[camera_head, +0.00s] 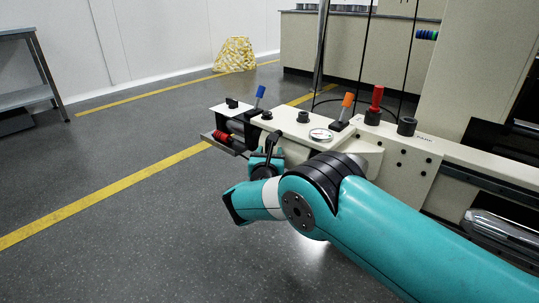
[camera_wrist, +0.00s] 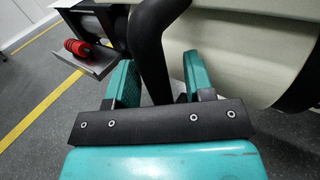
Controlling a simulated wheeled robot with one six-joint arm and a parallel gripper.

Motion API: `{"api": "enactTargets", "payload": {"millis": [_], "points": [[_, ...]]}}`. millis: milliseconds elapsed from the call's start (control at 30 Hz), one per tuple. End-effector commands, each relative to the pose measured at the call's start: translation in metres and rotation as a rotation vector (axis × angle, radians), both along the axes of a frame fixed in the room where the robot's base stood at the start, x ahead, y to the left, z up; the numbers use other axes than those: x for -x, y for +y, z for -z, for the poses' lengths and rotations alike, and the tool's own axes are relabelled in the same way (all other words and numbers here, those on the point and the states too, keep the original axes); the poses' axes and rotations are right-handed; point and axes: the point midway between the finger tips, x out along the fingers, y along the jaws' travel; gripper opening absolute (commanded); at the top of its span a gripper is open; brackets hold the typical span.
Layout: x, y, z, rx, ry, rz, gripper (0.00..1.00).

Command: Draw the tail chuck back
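The cream tail unit (camera_head: 290,128) sits at the left end of the machine bed, with an orange lever, a blue lever and a dial on top. In the wrist view its large round cream body (camera_wrist: 235,55) fills the right side. My gripper (camera_head: 268,160) is in front of this unit, partly hidden by my arm. In the wrist view my gripper (camera_wrist: 160,75) has its two teal fingers apart, either side of a black curved bar (camera_wrist: 152,50). A gap shows between the bar and the right finger, so it does not look gripped. I cannot make out the tail chuck itself.
A small shelf (camera_wrist: 92,66) with a red ribbed part (camera_wrist: 77,46) juts out at the left of the unit. A red-topped post (camera_head: 376,100) stands on the bed. The grey floor left of the machine is clear, with yellow lines.

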Motion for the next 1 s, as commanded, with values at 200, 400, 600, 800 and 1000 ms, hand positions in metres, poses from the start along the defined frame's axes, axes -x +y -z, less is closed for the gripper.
{"api": "enactTargets", "payload": {"millis": [200,400,600,800,1000], "points": [[0.001,0.000,0.000,0.000,0.000,-0.001,0.47],[0.015,0.002,-0.002,0.002,0.003,-0.002,0.47],[0.059,0.006,-0.006,0.007,0.004,-0.006,0.47],[0.112,0.010,-0.005,0.006,0.003,-0.006,0.47],[0.153,0.013,0.005,0.001,0.000,-0.003,0.47]]}}
